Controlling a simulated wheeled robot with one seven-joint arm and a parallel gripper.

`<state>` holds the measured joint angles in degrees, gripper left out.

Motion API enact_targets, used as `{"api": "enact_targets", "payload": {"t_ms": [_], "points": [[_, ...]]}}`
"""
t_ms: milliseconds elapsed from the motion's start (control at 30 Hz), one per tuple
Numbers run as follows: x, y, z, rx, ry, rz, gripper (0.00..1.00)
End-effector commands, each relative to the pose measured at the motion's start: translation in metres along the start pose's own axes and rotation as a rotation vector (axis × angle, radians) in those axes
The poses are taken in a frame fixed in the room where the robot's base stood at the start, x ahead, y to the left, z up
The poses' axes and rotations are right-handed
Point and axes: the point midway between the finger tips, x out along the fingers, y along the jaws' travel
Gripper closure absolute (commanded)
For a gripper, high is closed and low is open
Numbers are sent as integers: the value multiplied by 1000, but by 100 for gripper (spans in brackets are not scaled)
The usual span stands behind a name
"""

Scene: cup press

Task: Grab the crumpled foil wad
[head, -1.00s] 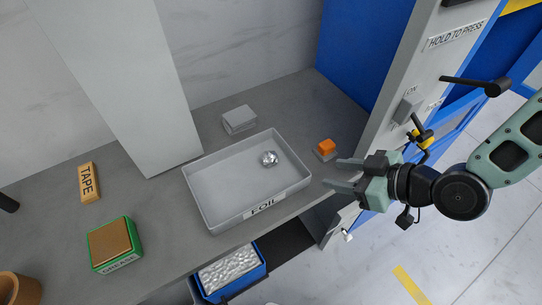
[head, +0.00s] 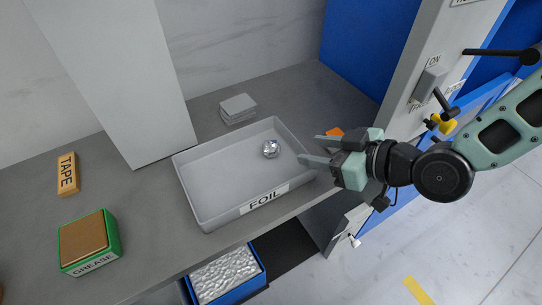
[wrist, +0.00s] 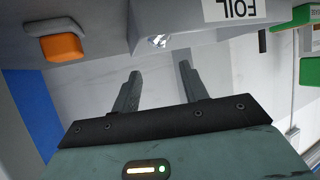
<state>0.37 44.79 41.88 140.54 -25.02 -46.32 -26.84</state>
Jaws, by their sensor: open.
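The crumpled foil wad (head: 270,148) is a small shiny silver ball. It lies in the right part of the grey tray (head: 215,187) labelled FOIL. My gripper (head: 308,151) is open and empty, at the right of the tray in the head view. Its fingers point left toward the wad and overlap the tray's right edge in the picture. I cannot tell their height over the rim. In the wrist view the wad (wrist: 160,41) shows small and partly cut off beyond the two spread fingers (wrist: 158,80).
An orange-topped block (head: 334,132) is partly hidden behind my gripper. A grey box (head: 238,108) stands behind the tray. A GREASE box (head: 86,241) and a TAPE block (head: 67,174) are at the left. The press panel (head: 425,75) is at the right.

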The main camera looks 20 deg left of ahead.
Motion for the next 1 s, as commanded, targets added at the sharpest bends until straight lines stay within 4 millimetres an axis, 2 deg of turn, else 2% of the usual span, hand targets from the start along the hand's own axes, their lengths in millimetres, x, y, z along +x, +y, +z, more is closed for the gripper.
{"api": "enact_targets", "payload": {"t_ms": [33, 200, 467, 800, 1000], "points": [[14, -1, 4, 0, 1, -2, 56], [43, 0, 2, -1, 2, -1, 56], [61, -1, 0, 0, 0, -1, 56], [106, -2, -1, 0, 0, 0, 56], [110, -2, -2, 0, -1, 0, 56]]}}
